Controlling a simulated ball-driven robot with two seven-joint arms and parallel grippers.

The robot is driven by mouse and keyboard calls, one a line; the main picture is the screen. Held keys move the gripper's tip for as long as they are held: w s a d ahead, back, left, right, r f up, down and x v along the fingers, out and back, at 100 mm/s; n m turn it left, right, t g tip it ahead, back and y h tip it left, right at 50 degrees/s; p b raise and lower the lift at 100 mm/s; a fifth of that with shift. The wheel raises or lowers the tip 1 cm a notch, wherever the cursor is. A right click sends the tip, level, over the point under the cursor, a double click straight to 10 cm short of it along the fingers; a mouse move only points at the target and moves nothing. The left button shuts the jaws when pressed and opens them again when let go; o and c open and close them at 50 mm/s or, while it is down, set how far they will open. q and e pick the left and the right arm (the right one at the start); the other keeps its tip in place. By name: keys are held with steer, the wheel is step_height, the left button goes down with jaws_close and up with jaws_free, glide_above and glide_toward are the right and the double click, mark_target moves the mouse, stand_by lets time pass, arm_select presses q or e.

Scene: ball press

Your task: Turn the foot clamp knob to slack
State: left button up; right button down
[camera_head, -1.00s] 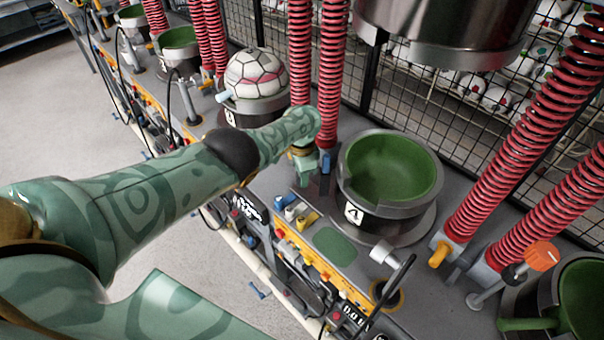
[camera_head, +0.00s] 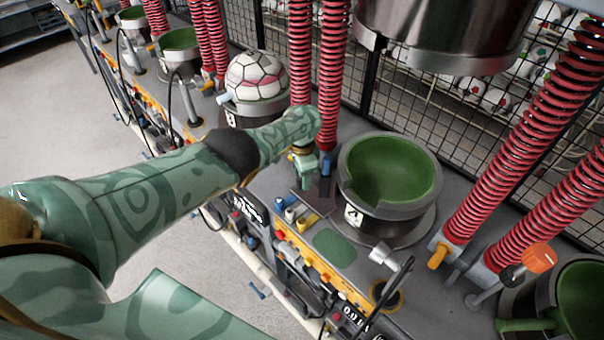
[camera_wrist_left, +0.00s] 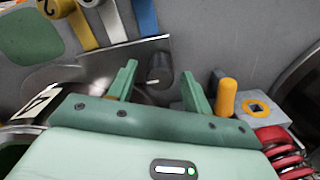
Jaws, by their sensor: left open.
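A dark grey round knob (camera_wrist_left: 158,79) with a short white mark stands on a metal plate in the left wrist view. I take it for the foot clamp knob. My left gripper (camera_wrist_left: 159,72) is open, with one green finger on each side of the knob. I cannot tell whether either finger touches it. In the head view the left gripper (camera_head: 306,172) points down beside the green-lined bowl (camera_head: 392,168) marked A, at the foot of the red springs. There the knob is hard to make out. My right gripper is not in view.
A yellow peg (camera_wrist_left: 227,97) stands right of the fingers in the wrist view. Small coloured levers (camera_head: 297,215) sit in front of the gripper. Tall red springs (camera_head: 331,80) rise close behind it. An orange knob (camera_head: 540,255) is at far right. A ball (camera_head: 256,75) rests in another bowl.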

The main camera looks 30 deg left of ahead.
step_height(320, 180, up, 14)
steer(key=p, duration=1.2)
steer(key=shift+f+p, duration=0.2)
steer(key=shift+p, duration=0.15)
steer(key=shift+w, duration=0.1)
